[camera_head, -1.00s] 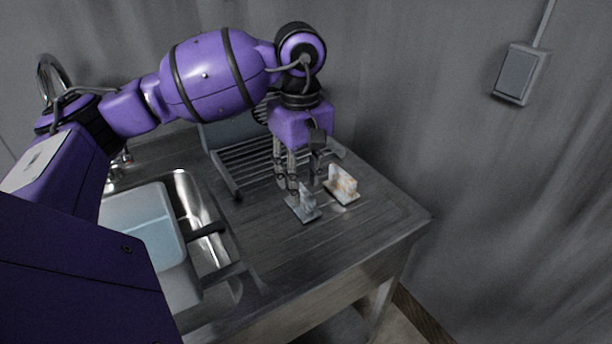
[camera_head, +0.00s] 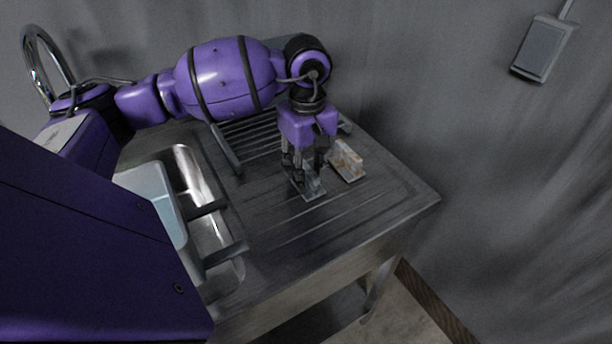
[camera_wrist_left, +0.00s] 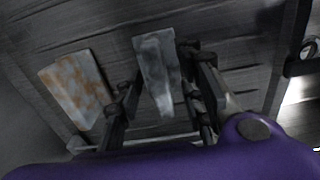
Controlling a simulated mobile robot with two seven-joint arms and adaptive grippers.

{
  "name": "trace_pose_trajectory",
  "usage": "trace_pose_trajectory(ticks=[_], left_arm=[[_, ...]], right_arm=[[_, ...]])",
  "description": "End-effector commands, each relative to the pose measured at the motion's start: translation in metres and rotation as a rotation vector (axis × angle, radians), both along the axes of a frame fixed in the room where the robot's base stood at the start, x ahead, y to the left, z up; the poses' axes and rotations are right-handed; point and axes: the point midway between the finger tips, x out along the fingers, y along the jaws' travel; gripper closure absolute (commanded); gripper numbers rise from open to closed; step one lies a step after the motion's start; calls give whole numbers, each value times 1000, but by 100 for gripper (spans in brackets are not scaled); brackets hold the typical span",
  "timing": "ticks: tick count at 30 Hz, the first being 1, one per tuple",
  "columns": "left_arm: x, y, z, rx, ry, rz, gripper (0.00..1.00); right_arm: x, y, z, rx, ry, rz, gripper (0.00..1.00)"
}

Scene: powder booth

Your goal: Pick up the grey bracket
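The grey bracket (camera_head: 312,192) stands on the ribbed metal drainboard, partly hidden by my left gripper in the head view. In the left wrist view the grey bracket (camera_wrist_left: 158,68) shows between the fingers. My left gripper (camera_head: 305,176) points down over it. In the left wrist view the left gripper (camera_wrist_left: 163,90) is open, with one finger on each side of the bracket and small gaps visible. My right gripper is not in view.
A rust-stained white bracket (camera_head: 348,162) stands close by on the right; it also shows in the left wrist view (camera_wrist_left: 76,88). A sink (camera_head: 215,230) with a pale basin (camera_head: 155,195) lies left. A slatted rack (camera_head: 245,140) is behind. The drainboard's front (camera_head: 340,235) is clear.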

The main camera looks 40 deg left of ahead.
Motion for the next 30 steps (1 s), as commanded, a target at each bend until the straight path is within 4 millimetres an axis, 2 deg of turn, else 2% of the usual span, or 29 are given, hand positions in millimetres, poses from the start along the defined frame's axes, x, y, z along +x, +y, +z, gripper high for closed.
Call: trace_pose_trajectory(ticks=[6, 14, 30], left_arm=[[0, 0, -1, 1, -1, 0, 65], [0, 0, 0, 1, -1, 0, 100], [1, 0, 6, 1, -4, 0, 100]], right_arm=[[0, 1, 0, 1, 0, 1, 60], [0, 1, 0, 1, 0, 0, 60], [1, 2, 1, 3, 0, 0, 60]])
